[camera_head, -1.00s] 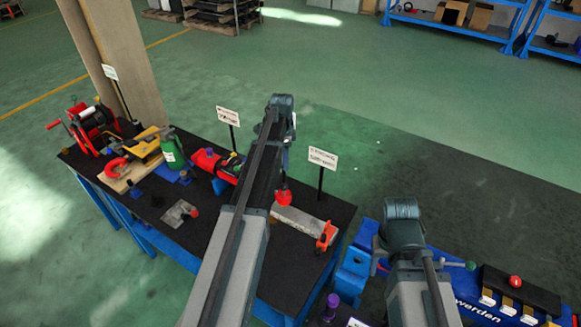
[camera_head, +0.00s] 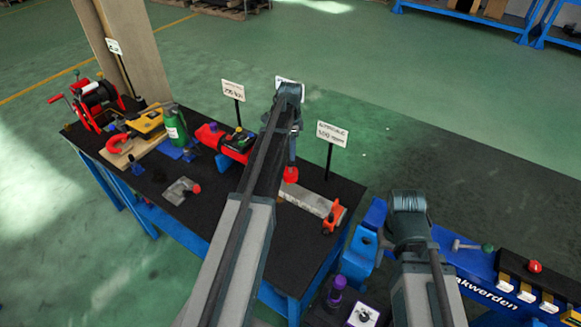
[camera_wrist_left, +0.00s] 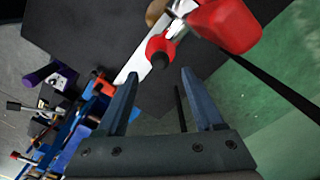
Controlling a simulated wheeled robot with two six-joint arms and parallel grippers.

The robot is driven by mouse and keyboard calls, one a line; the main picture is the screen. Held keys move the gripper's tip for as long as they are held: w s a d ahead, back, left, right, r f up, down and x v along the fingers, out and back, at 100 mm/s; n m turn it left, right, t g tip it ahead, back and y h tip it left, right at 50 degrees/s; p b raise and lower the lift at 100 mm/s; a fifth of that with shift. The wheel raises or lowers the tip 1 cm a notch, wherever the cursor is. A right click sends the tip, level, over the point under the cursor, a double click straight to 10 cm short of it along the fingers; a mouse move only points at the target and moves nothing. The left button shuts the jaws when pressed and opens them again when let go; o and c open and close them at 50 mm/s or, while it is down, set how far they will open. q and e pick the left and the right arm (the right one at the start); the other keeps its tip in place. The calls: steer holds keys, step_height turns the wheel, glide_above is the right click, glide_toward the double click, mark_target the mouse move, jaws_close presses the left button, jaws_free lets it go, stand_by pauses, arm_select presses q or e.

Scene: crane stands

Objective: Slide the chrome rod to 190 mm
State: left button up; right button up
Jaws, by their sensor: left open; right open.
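A long silver-grey bar (camera_head: 318,203) lies on the black-topped table, with an orange-red clamp-like piece (camera_head: 334,214) at its right end and a red knob (camera_head: 290,174) at its left end. I cannot tell the chrome rod apart for sure.
A small sign (camera_head: 332,133) stands behind the bar. Left on the table are a red device (camera_head: 225,141), a green bottle (camera_head: 175,128) and a red winch (camera_head: 95,98). A blue fixture (camera_head: 365,245) stands beside my right wrist. A larger red body (camera_wrist_left: 228,25) is near my left gripper.

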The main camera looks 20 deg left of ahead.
arm_select(q)
step_height(320, 180, down, 6)
steer(key=b, duration=0.5)
jaws_close()
stand_by(1.2)
